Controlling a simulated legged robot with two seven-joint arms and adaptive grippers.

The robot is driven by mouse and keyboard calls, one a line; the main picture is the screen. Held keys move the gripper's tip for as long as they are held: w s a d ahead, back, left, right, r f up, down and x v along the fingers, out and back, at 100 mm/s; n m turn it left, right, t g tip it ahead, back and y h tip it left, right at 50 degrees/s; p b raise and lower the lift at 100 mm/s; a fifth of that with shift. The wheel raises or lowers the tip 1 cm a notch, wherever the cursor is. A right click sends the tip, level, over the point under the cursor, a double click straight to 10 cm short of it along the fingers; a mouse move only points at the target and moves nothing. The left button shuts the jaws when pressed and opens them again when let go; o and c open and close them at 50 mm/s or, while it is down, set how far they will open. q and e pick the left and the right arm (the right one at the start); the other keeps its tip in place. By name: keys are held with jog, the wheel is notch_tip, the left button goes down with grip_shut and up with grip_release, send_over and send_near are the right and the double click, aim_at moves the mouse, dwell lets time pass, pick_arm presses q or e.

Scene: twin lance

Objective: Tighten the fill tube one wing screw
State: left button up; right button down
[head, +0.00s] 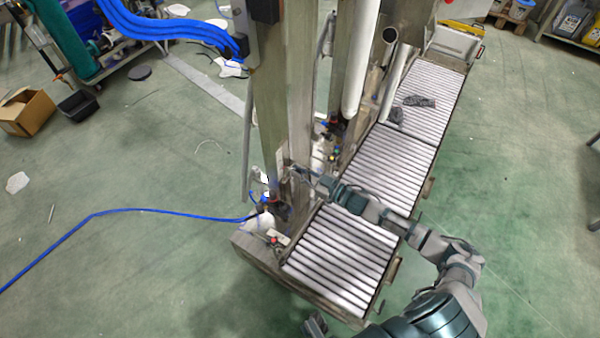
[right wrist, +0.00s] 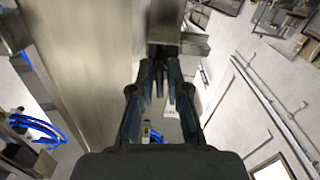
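My right gripper (head: 303,174) reaches left across the conveyor to the nearer upright steel post (head: 270,120). In the right wrist view its dark fingers (right wrist: 158,78) are drawn close together, just below a metal block (right wrist: 178,42) beside the broad steel face (right wrist: 85,70). A thin dark piece shows between the fingertips. I cannot tell whether it is the wing screw or whether the fingers press on it. The wing screw is not clearly visible in the head view. A dark part (head: 315,325) at the bottom edge may be my left gripper; its fingers are unclear.
A slatted conveyor (head: 340,255) runs to the back right, with dark items (head: 418,101) lying on it. A white tube (head: 361,60) stands behind the near post. A blue hose (head: 120,211) crosses the floor. Open green floor lies at right.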

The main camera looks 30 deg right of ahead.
jog(key=shift+a, duration=0.1)
jog(key=shift+p, duration=0.3)
jog(key=shift+d+r+m+p, duration=0.2)
jog(key=shift+m+p, duration=0.5)
jog(key=shift+m, duration=0.4)
jog(key=shift+a+m+p, duration=0.1)
jog(key=shift+m+p, duration=0.3)
jog(key=shift+m, duration=0.4)
jog(key=shift+f+m, duration=0.2)
jog(key=shift+m, duration=0.1)
